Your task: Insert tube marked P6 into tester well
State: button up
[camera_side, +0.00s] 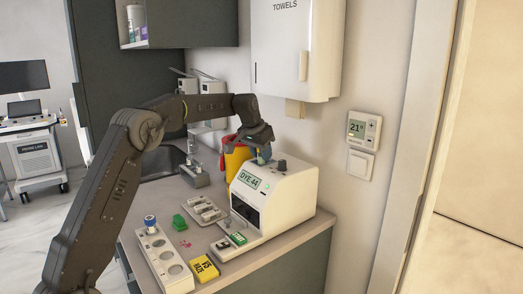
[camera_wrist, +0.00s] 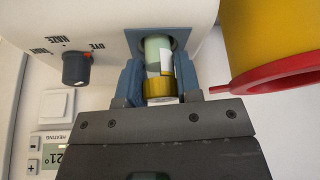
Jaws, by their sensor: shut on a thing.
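My gripper (camera_wrist: 160,82) is shut on a tube (camera_wrist: 157,50) with a yellow cap (camera_wrist: 159,88), its blue fingers on either side. The pale tube points into the tester well (camera_wrist: 167,36), a dark round opening in a blue-grey patch on the tester's top. Its far end is hidden, so the depth cannot be told. A white label shows on it, but no mark is readable. In the side view my gripper (camera_side: 263,148) is over the back of the white tester (camera_side: 290,205), whose screen reads DYE:44. The tube is mostly hidden there.
A knob (camera_wrist: 76,68) stands beside the well. A yellow bin (camera_side: 236,160) with a red rim is close beside the tester.

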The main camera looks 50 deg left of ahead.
jog(key=shift+f, duration=0.1)
jog(key=o, duration=1)
jog(key=v, duration=1.4)
jog(key=shift+s+d+f, duration=0.1)
jog(key=shift+s, duration=0.05)
